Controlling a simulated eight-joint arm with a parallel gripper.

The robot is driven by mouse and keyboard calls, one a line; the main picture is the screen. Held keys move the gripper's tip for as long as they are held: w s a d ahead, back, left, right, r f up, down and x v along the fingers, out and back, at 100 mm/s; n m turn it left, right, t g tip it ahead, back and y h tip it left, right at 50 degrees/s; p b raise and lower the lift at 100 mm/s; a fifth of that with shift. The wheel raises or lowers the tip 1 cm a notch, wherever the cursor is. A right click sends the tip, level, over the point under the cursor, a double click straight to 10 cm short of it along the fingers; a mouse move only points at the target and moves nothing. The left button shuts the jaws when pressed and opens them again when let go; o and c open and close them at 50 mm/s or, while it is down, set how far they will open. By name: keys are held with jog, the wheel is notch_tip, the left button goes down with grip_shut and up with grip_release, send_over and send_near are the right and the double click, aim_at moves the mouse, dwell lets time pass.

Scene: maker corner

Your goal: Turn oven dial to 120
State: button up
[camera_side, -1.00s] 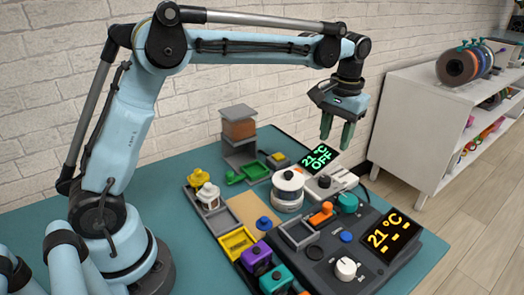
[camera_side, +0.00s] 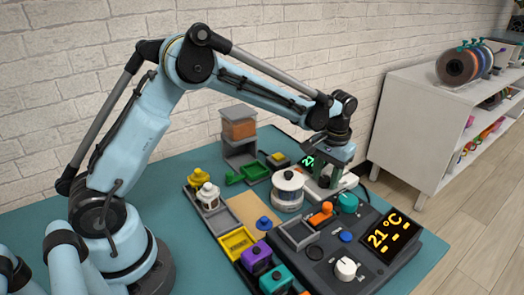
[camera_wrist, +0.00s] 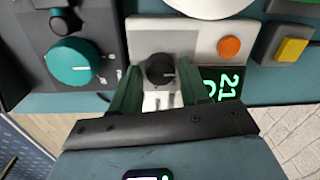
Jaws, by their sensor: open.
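A black dial (camera_wrist: 160,68) with a pale pointer line sits on a pale unit (camera_wrist: 208,40) with an orange button (camera_wrist: 229,47). A green-lit display reading 21 (camera_wrist: 221,83) is beside it, partly hidden by a finger. My gripper (camera_wrist: 157,82) is open, its green fingers on either side of the black dial; I cannot tell whether they touch it. In the side view my gripper (camera_side: 325,176) is low over this unit and hides the dial and much of the green display (camera_side: 309,160). No label names an oven.
A teal knob (camera_side: 347,202) stands close by, on a dark console with a white dial (camera_side: 345,269) and an orange display at 21 °C (camera_side: 392,234). A white round pot (camera_side: 288,189) stands left of the gripper. Trays of coloured parts lie nearer the arm.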

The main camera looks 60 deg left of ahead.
jog(key=c, duration=0.8)
jog(key=shift+o, duration=0.2)
jog(key=shift+m, duration=0.3)
jog(key=m, duration=0.4)
jog(key=shift+m, duration=0.3)
jog(key=m, duration=0.4)
jog(key=shift+m+t, duration=0.3)
jog(key=m, duration=0.5)
jog(key=shift+s+a+m+h, duration=0.1)
jog(key=shift+m+h, duration=0.2)
jog(key=shift+m, duration=2.1)
